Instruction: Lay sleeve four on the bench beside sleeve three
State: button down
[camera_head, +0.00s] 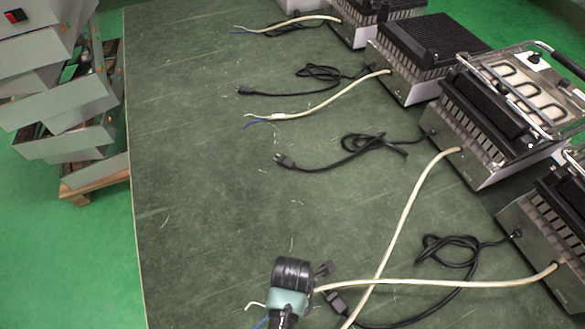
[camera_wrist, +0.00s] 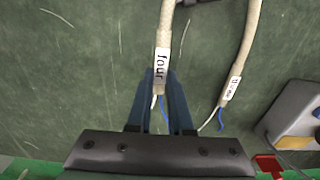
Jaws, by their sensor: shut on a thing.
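Sleeve four is a pale cable sleeve with a "four" label (camera_wrist: 162,68) and bare white and blue wire ends. In the wrist view my gripper (camera_wrist: 160,80) is shut on it just below the label. In the head view my gripper (camera_head: 290,300) is low over the bench (camera_head: 215,215), and sleeve four (camera_head: 450,284) runs from it right to the nearest grill. Sleeve three, labelled "three" (camera_wrist: 231,88), lies to the right and apart from it in the wrist view. In the head view sleeve three (camera_head: 408,215) crosses under sleeve four; its end is out of frame.
Several grills, such as this one (camera_head: 495,125), line the bench's right side. Black power cords (camera_head: 360,148) lie between the sleeves. A grey cabinet with open drawers (camera_head: 65,105) stands off the left edge. A grey object (camera_wrist: 295,120) is at right in the wrist view. The bench's left part is clear.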

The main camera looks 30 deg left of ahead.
jog(key=shift+f, duration=1.55)
jog(key=shift+f+b, duration=0.15)
jog(key=shift+b, duration=0.2)
jog(key=c, duration=0.8)
grip_release()
notch_tip(320, 180, up, 12)
jog(key=p, duration=0.2)
jog(key=shift+p, duration=0.35)
jog(key=shift+r, duration=0.2)
